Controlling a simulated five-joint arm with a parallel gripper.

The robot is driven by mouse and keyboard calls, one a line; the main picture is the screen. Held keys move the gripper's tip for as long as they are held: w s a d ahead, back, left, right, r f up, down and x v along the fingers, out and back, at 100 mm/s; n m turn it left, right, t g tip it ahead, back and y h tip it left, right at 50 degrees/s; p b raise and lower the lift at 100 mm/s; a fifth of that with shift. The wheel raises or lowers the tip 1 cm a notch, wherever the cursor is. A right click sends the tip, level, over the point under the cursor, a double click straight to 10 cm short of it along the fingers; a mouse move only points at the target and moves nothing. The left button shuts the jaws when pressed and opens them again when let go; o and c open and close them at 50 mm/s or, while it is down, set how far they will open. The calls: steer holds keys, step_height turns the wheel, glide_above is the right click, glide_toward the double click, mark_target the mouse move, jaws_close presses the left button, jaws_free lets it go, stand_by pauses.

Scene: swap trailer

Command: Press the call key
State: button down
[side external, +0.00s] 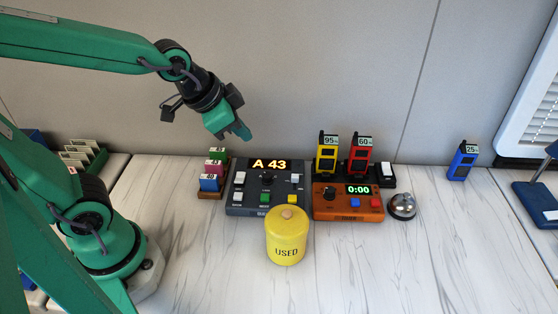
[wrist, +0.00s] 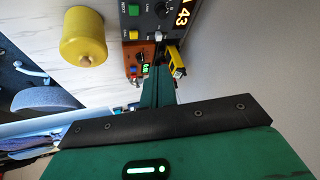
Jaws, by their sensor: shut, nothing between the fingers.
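A dark grey console (side external: 252,188) with a lit "A 43" display (side external: 269,165) stands on the counter. It bears a dial, pale keys (side external: 238,197), a green key (side external: 265,197) and a yellow key (side external: 292,198). The key labels are too small to read surely in the side view. Part of the console (wrist: 163,22) shows at the top of the wrist view, with the green key (wrist: 133,10) and yellow key (wrist: 134,34). My gripper (side external: 243,133) is shut and empty, in the air above the console's back left, touching nothing. Its fingers (wrist: 158,85) also show in the wrist view.
A yellow "USED" canister (side external: 286,240) stands in front of the console. An orange timer (side external: 347,201), a bell (side external: 402,206) and yellow and red handsets (side external: 327,155) are to the right. A rack of coloured tags (side external: 211,180) is at the left. The front right counter is clear.

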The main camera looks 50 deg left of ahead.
mark_target(289, 198)
steer(key=w+d+f+m+h, duration=0.1)
steer(key=w+d+f+m, duration=0.5)
steer(key=w, duration=0.1)
steer(key=shift+w+d+f+t, duration=0.2)
steer(key=shift+d+f+t, duration=0.15)
steer(key=shift+t, duration=0.05)
steer(key=shift+f, duration=4.4)
steer(key=shift+f, duration=0.1)
steer(key=shift+a+f, duration=0.1)
steer(key=shift+f, duration=0.2)
steer(key=shift+f, duration=0.55)
steer(key=shift+r, duration=0.2)
stand_by(0.4)
steer(key=shift+r, duration=0.75)
